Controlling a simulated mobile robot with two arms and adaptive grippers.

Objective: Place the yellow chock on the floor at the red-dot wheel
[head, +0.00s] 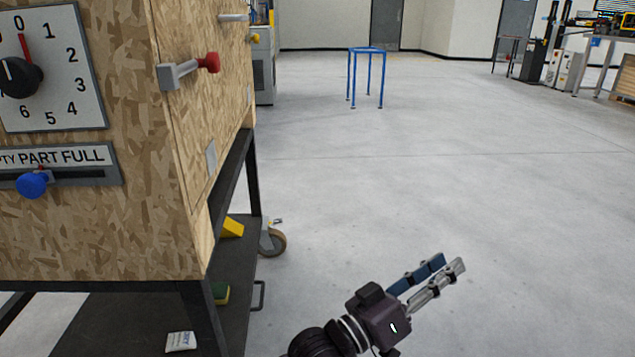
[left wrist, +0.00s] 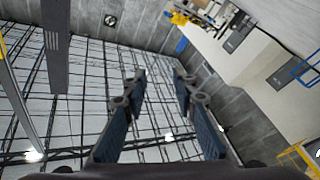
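The yellow chock (head: 232,228) sits on the dark lower shelf of the cart, partly hidden behind the wooden box and frame. A caster wheel (head: 273,242) shows at the cart's far right corner, on the floor; I cannot make out a red dot on it. My left gripper (head: 451,264) is over the open floor, to the right of the cart and apart from chock and wheel. In the left wrist view its two fingers (left wrist: 160,75) are spread with nothing between them. My right gripper is not in view.
Cart posts and a handle (head: 260,296) border the shelf's right side. The floor to the right is clear; a blue stand (head: 367,50) is farther back.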

